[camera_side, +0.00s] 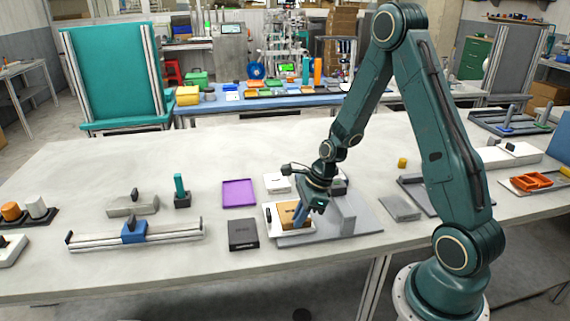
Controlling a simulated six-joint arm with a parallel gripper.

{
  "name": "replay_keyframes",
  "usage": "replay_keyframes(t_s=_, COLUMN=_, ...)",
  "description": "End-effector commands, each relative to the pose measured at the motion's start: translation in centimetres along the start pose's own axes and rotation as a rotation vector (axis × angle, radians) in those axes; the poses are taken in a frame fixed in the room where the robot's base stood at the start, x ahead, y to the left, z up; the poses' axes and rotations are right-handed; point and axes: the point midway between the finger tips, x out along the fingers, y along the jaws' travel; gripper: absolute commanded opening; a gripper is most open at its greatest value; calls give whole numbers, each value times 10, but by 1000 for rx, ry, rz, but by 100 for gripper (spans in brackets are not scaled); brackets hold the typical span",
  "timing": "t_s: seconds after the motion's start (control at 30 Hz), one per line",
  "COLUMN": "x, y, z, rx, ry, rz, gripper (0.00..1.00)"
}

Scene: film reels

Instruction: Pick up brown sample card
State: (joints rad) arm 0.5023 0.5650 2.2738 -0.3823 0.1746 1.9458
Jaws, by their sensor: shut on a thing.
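The brown sample card (287,214) stands in or just above a white holder (272,223) near the front middle of the table. My gripper (301,214) points down at the card's right side and is shut on it. The fingers and wrist hide part of the card. I cannot tell whether the card still touches the holder.
A grey plate with an upright block (347,218) lies right beside the holder. A rail with a blue slider (134,231) lies further left.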

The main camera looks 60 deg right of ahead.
Motion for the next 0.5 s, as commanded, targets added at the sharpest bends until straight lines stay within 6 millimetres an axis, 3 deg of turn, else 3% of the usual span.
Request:
replay_keyframes(t_s=0.27, x=-18, y=-1, z=8, rx=-2, ry=-2, rz=-5, gripper=0)
replay_keyframes(t_s=0.5, x=-49, y=-1, z=20, rx=-3, ry=-2, rz=-6, gripper=0)
